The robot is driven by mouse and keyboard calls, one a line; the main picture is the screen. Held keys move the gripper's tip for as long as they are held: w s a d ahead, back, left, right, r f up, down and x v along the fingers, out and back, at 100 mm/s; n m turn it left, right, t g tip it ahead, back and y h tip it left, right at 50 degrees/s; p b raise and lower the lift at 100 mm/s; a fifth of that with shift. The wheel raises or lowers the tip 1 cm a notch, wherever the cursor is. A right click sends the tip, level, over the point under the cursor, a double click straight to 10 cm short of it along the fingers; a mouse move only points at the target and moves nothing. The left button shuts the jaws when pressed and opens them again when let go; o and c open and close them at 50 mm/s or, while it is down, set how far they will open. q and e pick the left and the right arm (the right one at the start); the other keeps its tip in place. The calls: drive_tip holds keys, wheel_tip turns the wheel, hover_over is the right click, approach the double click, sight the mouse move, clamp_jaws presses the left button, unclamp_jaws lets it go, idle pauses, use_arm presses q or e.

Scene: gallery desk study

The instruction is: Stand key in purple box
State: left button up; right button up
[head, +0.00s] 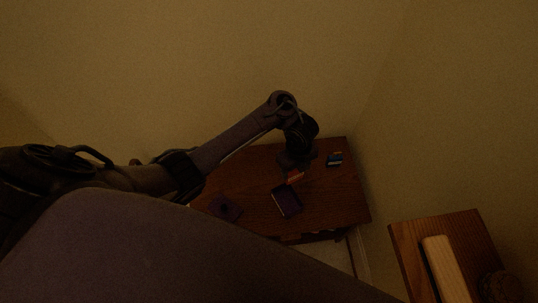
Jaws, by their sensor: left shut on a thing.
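The purple box (286,201) is open at the top and stands on the brown wooden desk (324,200), near its front edge. My left gripper (294,168) is above the desk, just behind the box. It is shut on a small red-orange thing (295,176), which looks like the key; the dim light hides its exact shape. The held thing is close to the box's back edge in the picture; whether they touch cannot be told. My right gripper is out of view.
A flat purple piece (225,208), perhaps a lid, lies on the desk left of the box. A small blue thing (335,159) lies at the back right. A separate wooden surface (478,235) with a pale block (445,270) stands at lower right.

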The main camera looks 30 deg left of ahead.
use_arm(q)
drive_tip(key=shift+s+a+f+b, duration=0.15)
drive_tip(key=shift+a+f+b, duration=0.1)
drive_tip(key=shift+f+b, duration=0.25)
drive_tip(key=shift+s+a+f+b, duration=0.15)
drive_tip(key=shift+a+f+b, duration=0.05)
drive_tip(key=shift+f+b, duration=0.25)
use_arm(e)
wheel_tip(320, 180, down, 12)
drive_tip(key=b, duration=0.9)
use_arm(q)
wheel_tip(320, 180, down, 18)
drive_tip(key=b, duration=0.3)
drive_tip(key=shift+b, duration=0.35)
drive_tip(key=shift+w+f, duration=0.1)
drive_tip(key=shift+f, duration=0.1)
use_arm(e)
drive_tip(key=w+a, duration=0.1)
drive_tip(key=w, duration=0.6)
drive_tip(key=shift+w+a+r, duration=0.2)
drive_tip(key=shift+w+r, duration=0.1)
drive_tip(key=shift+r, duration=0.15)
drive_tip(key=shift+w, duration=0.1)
use_arm(q)
drive_tip(key=shift+f, duration=0.25)
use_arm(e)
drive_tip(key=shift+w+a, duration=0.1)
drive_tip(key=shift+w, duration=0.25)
